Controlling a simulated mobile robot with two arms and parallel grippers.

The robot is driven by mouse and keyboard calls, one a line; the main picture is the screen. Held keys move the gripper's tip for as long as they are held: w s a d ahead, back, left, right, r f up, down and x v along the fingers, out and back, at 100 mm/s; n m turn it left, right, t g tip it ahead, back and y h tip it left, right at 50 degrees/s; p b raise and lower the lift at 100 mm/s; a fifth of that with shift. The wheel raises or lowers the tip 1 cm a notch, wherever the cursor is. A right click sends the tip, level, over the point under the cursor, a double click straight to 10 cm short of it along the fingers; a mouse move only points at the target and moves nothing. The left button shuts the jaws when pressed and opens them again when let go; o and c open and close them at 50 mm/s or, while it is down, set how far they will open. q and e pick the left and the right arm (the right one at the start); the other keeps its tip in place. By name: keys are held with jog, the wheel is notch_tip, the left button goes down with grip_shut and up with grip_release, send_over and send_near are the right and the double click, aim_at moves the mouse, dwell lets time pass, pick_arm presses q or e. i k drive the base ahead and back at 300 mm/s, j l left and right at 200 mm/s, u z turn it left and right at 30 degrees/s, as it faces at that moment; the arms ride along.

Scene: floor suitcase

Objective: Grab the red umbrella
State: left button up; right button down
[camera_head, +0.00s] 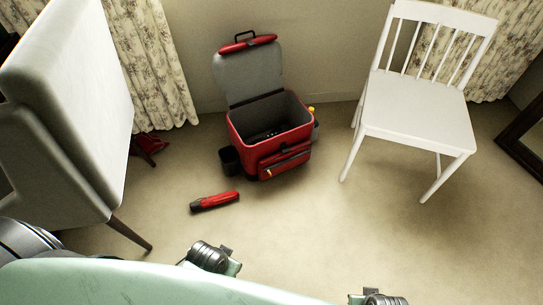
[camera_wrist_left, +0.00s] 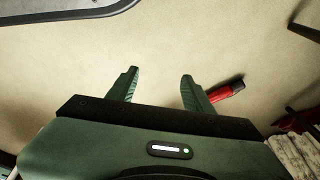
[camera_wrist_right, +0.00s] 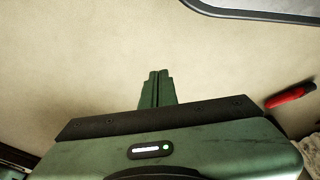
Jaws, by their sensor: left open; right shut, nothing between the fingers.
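The red umbrella (camera_head: 214,201), folded and short with a dark end, lies on the floor in front of the open red suitcase in the head view. In the left wrist view the umbrella (camera_wrist_left: 228,91) shows just right of my left gripper (camera_wrist_left: 158,80), partly hidden behind its right finger. That gripper is open with only bare floor between its fingers. In the right wrist view the umbrella (camera_wrist_right: 290,95) is at the right edge, well away from my right gripper (camera_wrist_right: 158,76), which is shut and empty. In the head view both arms show only at the bottom edge.
The red suitcase (camera_head: 271,145) stands with its lid up, a black cup (camera_head: 230,160) at its left side. A white chair (camera_head: 418,110) stands right, a pale upholstered seat (camera_head: 70,110) left. Floor (camera_head: 300,225) around the umbrella is clear.

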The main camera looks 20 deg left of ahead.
aim_at(217, 199)
jog(key=u, duration=1.25)
